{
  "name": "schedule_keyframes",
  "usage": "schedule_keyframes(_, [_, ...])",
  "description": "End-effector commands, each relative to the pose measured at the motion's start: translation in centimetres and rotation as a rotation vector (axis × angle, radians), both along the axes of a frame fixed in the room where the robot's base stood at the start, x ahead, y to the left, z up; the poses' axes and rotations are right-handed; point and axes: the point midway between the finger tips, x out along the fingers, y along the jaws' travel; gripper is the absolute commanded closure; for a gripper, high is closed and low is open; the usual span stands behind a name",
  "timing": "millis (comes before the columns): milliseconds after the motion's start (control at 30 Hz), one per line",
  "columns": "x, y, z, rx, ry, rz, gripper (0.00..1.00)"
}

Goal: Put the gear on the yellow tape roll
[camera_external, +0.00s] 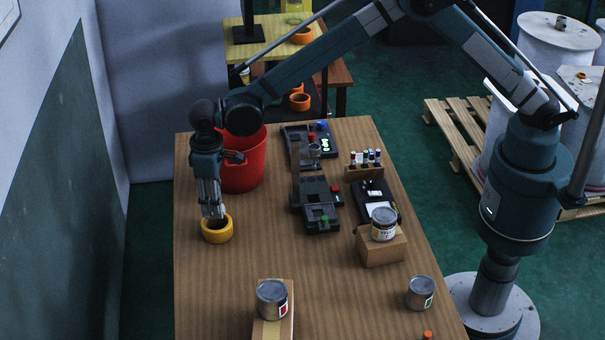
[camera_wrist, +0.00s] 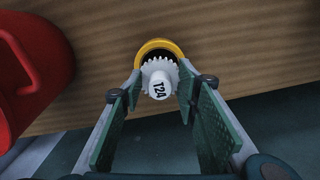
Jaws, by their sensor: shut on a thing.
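The gear (camera_wrist: 159,80) is white, toothed and marked T24. In the wrist view it sits between the fingertips of my gripper (camera_wrist: 157,92), which are shut on it. The yellow tape roll (camera_wrist: 158,44) shows as a ring right behind the gear, partly covered by it. In the external view the yellow tape roll (camera_external: 217,236) lies flat on the left side of the table, and my gripper (camera_external: 213,213) points down directly over it. The gear is hidden or too small to make out there. I cannot tell whether the gear touches the roll.
A red bucket (camera_external: 241,160) stands just behind my gripper, also at left in the wrist view (camera_wrist: 25,70). Dark devices (camera_external: 318,205) and cans on boxes (camera_external: 382,248) stand further right. The wooden table (camera_external: 235,285) is clear around the roll, near its left edge.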

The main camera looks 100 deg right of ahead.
Motion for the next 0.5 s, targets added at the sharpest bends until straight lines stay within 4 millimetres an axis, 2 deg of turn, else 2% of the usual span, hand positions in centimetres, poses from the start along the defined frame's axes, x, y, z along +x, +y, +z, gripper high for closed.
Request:
schedule_keyframes(300, [0.0,0.0,-3.0,0.000,0.000,0.000,0.81])
schedule_keyframes(500, [0.0,0.0,-3.6,0.000,0.000,0.000,0.81])
